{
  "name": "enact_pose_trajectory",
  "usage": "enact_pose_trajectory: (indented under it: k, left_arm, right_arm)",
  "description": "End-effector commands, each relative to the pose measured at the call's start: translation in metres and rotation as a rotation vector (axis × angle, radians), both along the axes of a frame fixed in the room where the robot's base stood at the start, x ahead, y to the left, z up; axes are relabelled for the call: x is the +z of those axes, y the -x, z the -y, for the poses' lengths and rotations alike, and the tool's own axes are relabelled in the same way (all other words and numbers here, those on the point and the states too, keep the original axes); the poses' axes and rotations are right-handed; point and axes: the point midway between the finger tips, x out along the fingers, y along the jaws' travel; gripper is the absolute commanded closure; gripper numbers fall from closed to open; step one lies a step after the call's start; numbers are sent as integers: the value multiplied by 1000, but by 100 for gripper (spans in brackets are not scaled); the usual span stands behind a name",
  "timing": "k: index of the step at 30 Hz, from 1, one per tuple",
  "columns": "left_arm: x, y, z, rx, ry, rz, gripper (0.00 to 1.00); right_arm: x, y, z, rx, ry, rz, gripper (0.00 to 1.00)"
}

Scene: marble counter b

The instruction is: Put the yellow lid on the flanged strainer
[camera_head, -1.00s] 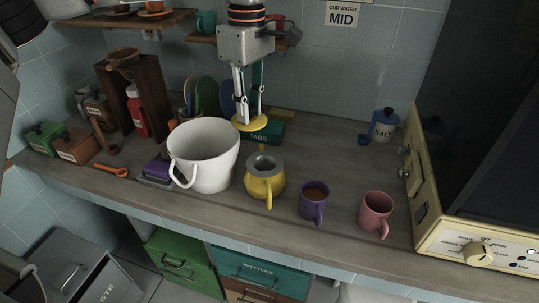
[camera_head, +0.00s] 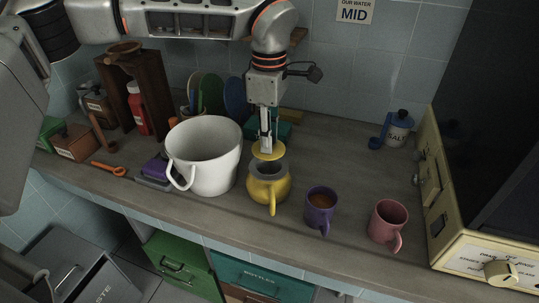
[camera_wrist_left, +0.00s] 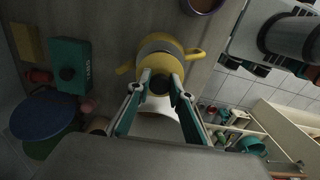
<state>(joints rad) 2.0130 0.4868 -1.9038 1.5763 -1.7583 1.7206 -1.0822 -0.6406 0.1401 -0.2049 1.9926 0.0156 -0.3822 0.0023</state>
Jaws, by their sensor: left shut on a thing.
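The yellow lid (camera_head: 277,153) hangs from my left gripper (camera_head: 266,148), whose fingers are shut on its knob. The lid looks roughly level and is above the back part of the yellow pot (camera_head: 268,192). The grey flanged strainer (camera_head: 278,171) sits in the pot's mouth, partly covered by the lid in the head view. A gap shows between lid and strainer. In the left wrist view the lid (camera_wrist_left: 162,62) is beyond my fingertips (camera_wrist_left: 161,84), with the pot's handle (camera_wrist_left: 196,52) and a grey arc of the strainer (camera_wrist_left: 155,45) around it. My right gripper is not in view.
A big white mug (camera_head: 213,178) stands close left of the pot. A purple mug (camera_head: 320,217) and a pink mug (camera_head: 383,225) stand to the right. A teal tabs box (camera_wrist_left: 70,65) lies behind.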

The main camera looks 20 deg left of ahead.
Motion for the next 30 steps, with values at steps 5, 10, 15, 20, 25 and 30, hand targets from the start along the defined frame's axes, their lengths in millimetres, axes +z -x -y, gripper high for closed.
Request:
enact_pose_trajectory:
  k: [5,10,15,20,25,30]
  left_arm:
    - [-11,0,0,0,0,0,100]
    - [-30,1,0,-1,0,-3,100]
    - [-51,0,0,0,0,-1,100]
    - [-52,0,0,0,1,1,100]
    - [-53,0,0,-1,0,0,100]
    - [-53,0,0,-1,0,0,63]
  right_arm:
    - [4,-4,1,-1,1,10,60]
    - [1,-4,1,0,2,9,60]
    - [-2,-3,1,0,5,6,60]
    - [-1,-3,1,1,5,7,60]
    - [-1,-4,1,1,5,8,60]
    - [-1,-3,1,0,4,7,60]
